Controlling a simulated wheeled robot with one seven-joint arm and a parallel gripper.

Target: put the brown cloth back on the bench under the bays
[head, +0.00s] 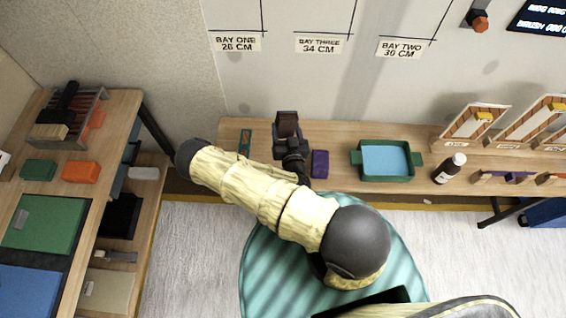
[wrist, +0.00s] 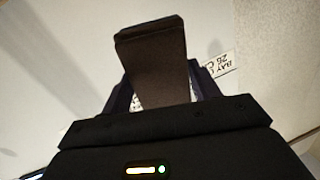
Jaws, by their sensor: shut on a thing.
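The brown cloth (head: 287,121) is in my gripper (head: 287,138), over the left part of the bench (head: 335,135) under the bay labels. In the wrist view the cloth (wrist: 152,55) stands up as a dark brown folded piece between the two fingers of my gripper (wrist: 160,95). The gripper is shut on it. I cannot tell how far the cloth is above the bench top, as my arm and gripper hide what lies below it.
A teal-and-orange item (head: 245,141) lies left of the gripper and a purple block (head: 320,163) right of it. A green tray of blue liquid (head: 386,175) and a dark bottle (head: 449,168) stand farther right. A side table (head: 112,150) is at the left.

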